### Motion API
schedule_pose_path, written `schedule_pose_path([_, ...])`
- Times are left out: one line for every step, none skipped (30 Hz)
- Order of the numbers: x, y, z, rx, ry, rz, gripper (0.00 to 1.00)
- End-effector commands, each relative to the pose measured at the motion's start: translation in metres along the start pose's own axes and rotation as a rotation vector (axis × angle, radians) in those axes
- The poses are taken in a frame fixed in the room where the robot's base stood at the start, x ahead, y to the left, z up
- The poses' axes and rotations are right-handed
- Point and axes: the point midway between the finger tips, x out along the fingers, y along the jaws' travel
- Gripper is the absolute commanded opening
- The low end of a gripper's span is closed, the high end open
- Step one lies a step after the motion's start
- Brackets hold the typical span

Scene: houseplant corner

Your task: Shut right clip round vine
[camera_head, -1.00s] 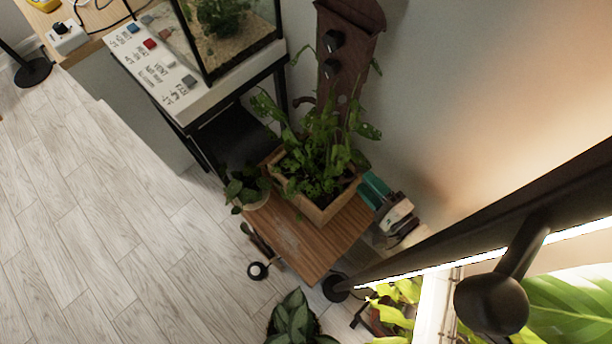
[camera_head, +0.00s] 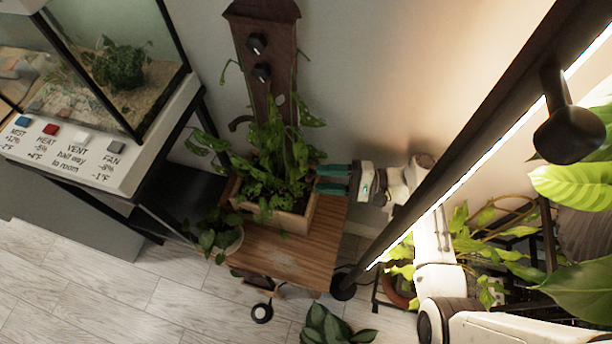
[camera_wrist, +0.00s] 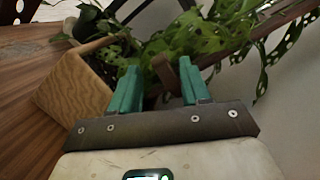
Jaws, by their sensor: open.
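A leafy vine (camera_head: 270,150) with holed leaves grows in a square wooden planter (camera_head: 296,222) against a tall dark-brown board (camera_head: 275,30). Two black round fittings (camera_head: 260,58) sit on the board's upper part. A curved brown piece (camera_head: 240,122) sticks out from the board's left edge. In the wrist view a brown curved strip (camera_wrist: 164,74) shows between my fingertips, partly behind them; I cannot tell if it is the right clip. My gripper (camera_head: 332,179) is open, its two teal fingers at the planter's right side, pointing toward the vine. Its spread fingers also show in the wrist view (camera_wrist: 157,75).
The planter stands on a small wooden table (camera_head: 300,255) beside a smaller potted plant (camera_head: 218,238). A glass tank (camera_head: 110,70) on a labelled stand is at left. A black lamp bar (camera_head: 470,150) crosses the right side near my arm. Floor at lower left is clear.

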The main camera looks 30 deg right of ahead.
Motion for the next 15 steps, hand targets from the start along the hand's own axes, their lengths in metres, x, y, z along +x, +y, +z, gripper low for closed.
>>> schedule_pose_path([0.01,0.0,0.001,0.0,-0.004,0.002,0.47])
schedule_pose_path([0.015,0.0,0.001,0.0,-0.003,0.001,0.47])
schedule_pose_path([0.021,0.0,0.001,0.0,-0.003,0.001,0.47])
schedule_pose_path([0.025,0.0,0.001,0.0,-0.002,0.001,0.47])
schedule_pose_path([0.029,0.0,0.001,0.0,-0.003,0.001,0.47])
schedule_pose_path([0.034,0.0,0.0,0.0,-0.002,0.001,0.47])
schedule_pose_path([0.036,0.0,0.0,0.0,-0.001,0.0,0.47])
schedule_pose_path([0.039,0.0,0.0,0.0,-0.001,0.0,0.47])
schedule_pose_path([0.042,0.0,0.0,0.0,-0.001,0.0,0.47])
schedule_pose_path([0.044,0.0,0.0,0.0,0.0,0.0,0.47])
schedule_pose_path([0.045,0.0,0.0,0.0,0.0,0.0,0.47])
schedule_pose_path([0.047,0.0,0.0,0.0,-0.001,0.0,0.47])
schedule_pose_path([0.047,0.0,0.0,0.0,-0.001,0.0,0.47])
schedule_pose_path([0.048,0.0,0.0,0.0,-0.001,0.0,0.47])
schedule_pose_path([0.048,0.0,0.0,0.0,-0.001,0.0,0.47])
